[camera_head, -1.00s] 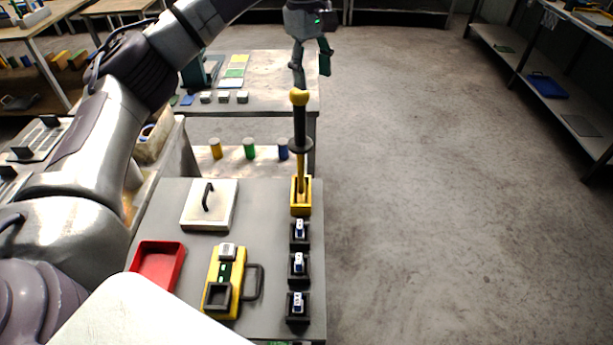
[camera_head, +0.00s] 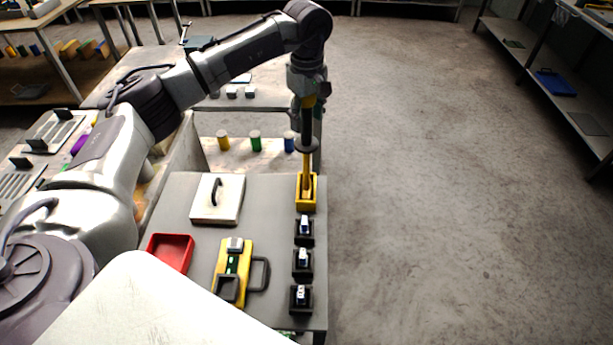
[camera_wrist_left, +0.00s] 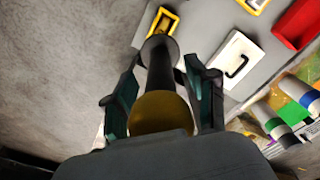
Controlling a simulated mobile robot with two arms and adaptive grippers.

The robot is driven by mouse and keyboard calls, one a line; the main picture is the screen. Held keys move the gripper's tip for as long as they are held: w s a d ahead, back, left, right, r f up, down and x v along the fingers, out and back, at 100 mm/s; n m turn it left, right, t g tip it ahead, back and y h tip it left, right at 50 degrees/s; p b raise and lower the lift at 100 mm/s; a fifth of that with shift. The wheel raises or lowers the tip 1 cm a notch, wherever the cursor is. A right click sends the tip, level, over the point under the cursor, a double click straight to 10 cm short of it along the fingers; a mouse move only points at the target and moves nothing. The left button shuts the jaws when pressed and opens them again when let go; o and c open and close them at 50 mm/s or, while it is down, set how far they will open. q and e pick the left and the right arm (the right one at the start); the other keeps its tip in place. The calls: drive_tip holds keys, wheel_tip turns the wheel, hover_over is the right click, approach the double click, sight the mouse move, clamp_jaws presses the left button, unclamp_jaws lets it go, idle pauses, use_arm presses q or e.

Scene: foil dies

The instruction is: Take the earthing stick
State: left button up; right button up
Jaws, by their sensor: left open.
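The earthing stick (camera_head: 307,129) stands upright in a yellow holder (camera_head: 306,205) at the far right corner of the grey bench. It has a black handle, a dark round guard and a yellow lower shaft. My left gripper (camera_head: 308,97) is above it, pointing down over the handle's top. In the left wrist view the yellow knob (camera_wrist_left: 160,112) and black handle lie between the open fingers of my left gripper (camera_wrist_left: 163,72), with a gap visible near the fingertips. The knob is mostly hidden in the head view. My right gripper is not in view.
On the grey bench (camera_head: 265,215) are a white lidded plate (camera_head: 230,205), a red tray (camera_head: 172,250), a yellow device (camera_head: 226,290) and several black blocks (camera_head: 303,262). Coloured cylinders (camera_head: 255,141) stand behind. Open floor lies to the right.

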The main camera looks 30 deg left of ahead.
use_arm(q)
drive_tip(key=shift+f, duration=0.7)
clamp_jaws()
drive_tip(key=shift+r, duration=0.1)
